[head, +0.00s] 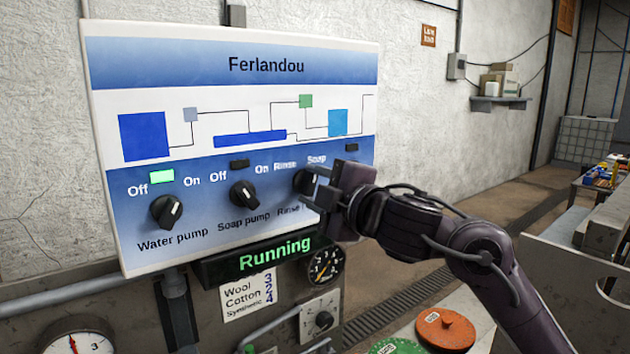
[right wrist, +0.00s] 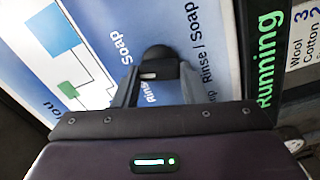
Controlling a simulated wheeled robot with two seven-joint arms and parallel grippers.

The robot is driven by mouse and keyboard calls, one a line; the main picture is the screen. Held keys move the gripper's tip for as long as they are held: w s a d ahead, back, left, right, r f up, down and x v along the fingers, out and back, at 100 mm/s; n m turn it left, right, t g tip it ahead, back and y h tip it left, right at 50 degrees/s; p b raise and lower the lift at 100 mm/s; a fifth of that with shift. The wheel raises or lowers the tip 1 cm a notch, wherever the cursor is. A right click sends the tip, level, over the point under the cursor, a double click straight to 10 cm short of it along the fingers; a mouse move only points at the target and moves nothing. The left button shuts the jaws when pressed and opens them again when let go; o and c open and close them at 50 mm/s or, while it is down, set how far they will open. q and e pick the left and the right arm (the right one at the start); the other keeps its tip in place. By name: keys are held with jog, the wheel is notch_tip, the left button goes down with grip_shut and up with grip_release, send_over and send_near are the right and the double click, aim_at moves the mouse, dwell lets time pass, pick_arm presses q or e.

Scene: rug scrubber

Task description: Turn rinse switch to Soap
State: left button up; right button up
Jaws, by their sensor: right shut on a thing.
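The rinse switch (head: 302,182) is a round black knob at the right of the white and blue Ferlandou panel (head: 230,120), labelled Rinse on its left and Soap on its right. My right gripper (head: 318,190) is shut on it and covers its right part in the head view. In the right wrist view the black knob (right wrist: 159,58) sits between the tips of the two fingers. The knob's pointer is mostly hidden, so I cannot tell its setting. My left gripper is not in view.
The water pump knob (head: 166,211) and soap pump knob (head: 243,195) stand to the left. The water pump's lamp (head: 161,177) glows green; the other lamps are dark. A "Running" display (head: 270,256) and a gauge (head: 326,266) lie below. Metal equipment stands at right.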

jog(key=shift+m+p, duration=0.5)
jog(key=shift+m, duration=0.7)
jog(key=shift+f, duration=0.1)
jog(key=o, duration=1)
jog(key=shift+s+d, duration=0.4)
jog(key=shift+s, duration=0.05)
jog(key=b+v, duration=0.2)
jog(key=v, duration=0.4)
jog(key=shift+s+d, duration=0.2)
jog(key=shift+s, duration=0.05)
